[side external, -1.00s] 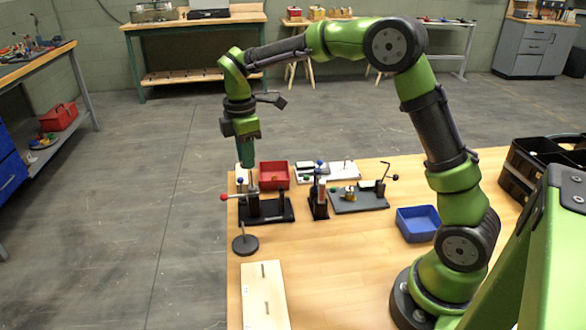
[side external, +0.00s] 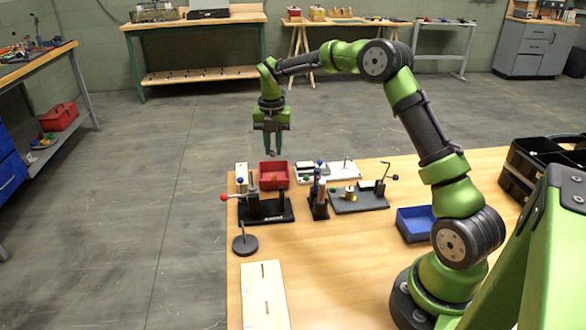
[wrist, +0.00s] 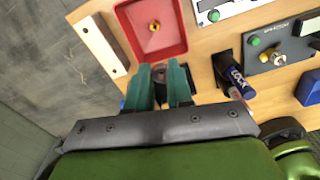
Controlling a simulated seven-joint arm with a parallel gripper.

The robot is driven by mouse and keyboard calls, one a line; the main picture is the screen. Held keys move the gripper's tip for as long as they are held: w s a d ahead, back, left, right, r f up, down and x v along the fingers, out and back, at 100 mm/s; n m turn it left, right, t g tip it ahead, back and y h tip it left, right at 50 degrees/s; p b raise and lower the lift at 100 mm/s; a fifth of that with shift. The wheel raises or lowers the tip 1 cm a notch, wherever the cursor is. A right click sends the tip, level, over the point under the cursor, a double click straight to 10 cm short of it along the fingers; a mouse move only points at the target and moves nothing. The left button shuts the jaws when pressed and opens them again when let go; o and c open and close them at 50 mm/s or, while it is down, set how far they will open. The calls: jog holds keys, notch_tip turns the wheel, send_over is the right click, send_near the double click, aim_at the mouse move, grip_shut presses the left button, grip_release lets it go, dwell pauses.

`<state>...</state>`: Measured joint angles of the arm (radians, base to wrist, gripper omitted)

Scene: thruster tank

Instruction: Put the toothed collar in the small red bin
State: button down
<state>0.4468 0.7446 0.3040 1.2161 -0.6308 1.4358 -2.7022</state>
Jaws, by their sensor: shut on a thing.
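My gripper (side external: 274,150) is above the small red bin (side external: 265,183) in the side external view, fingers pointing down. In the wrist view its green fingers (wrist: 160,74) are shut on a small dark, brownish piece (wrist: 159,75), apparently the toothed collar. The fingers hide much of it, and its teeth cannot be made out. The red bin also shows in the wrist view (wrist: 126,24), just beyond the fingertips. A small brass-coloured part (wrist: 154,26) lies on its floor.
A black fixture with a red-knobbed lever (side external: 265,210) stands in front of the bin. A blue bin (side external: 414,224) is nearer my base.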

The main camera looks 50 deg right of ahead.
aim_at(274, 176)
notch_tip(274, 176, down, 10)
jog(key=shift+f, duration=0.2)
jog(key=shift+f, duration=0.1)
dwell(0.3)
jog(key=c, duration=1)
grip_release()
